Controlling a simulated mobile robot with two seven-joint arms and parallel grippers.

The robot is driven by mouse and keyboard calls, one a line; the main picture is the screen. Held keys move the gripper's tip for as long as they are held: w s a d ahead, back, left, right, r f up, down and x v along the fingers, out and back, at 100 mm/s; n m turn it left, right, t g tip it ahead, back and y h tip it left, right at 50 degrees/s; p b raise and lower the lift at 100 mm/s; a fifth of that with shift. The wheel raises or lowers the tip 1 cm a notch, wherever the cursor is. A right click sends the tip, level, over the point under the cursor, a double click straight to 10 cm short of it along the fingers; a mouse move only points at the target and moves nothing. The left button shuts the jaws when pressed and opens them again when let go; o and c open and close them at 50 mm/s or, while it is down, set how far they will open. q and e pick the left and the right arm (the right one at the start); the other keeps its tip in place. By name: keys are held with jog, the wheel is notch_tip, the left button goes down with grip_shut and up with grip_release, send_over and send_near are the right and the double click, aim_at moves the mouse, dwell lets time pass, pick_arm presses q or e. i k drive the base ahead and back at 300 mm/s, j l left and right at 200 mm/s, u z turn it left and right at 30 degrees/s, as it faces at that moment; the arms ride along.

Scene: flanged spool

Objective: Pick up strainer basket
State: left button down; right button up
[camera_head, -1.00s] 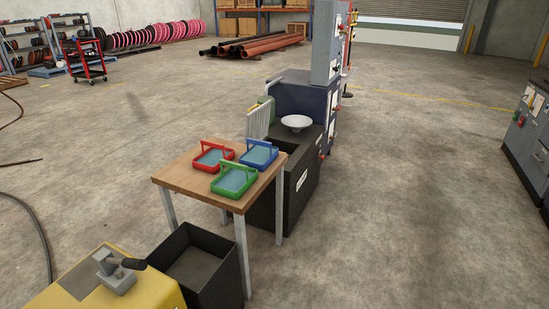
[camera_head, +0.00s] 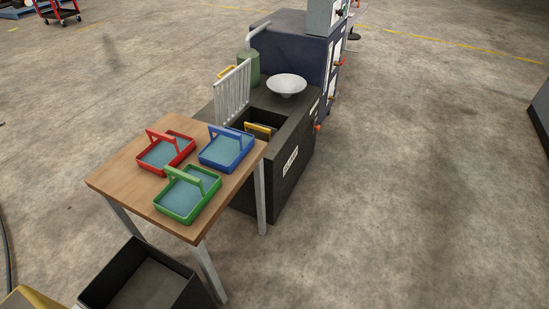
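Three shallow baskets with raised handles and blue-grey mesh-like bottoms sit on a wooden-topped table (camera_head: 125,183). The red basket (camera_head: 180,159) is at the back left, the blue basket (camera_head: 244,160) at the back right, and the green basket (camera_head: 182,214) at the front. A yellow handle (camera_head: 259,128) shows inside the opening of the dark tank (camera_head: 290,165) behind the table; what lies below it is mostly hidden. Which of these is the strainer basket I cannot tell. Neither of my grippers is in view.
A white upright rack (camera_head: 233,94), a pale bowl (camera_head: 287,84) and a green canister (camera_head: 248,68) stand on or by the tank. An open dark bin (camera_head: 184,298) stands before the table. The floor to the right is clear.

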aim_at(258, 136)
jog(key=i+u, duration=0.25)
jog(key=i, duration=0.35)
jog(key=i+l, duration=0.35)
jog(key=l, duration=0.25)
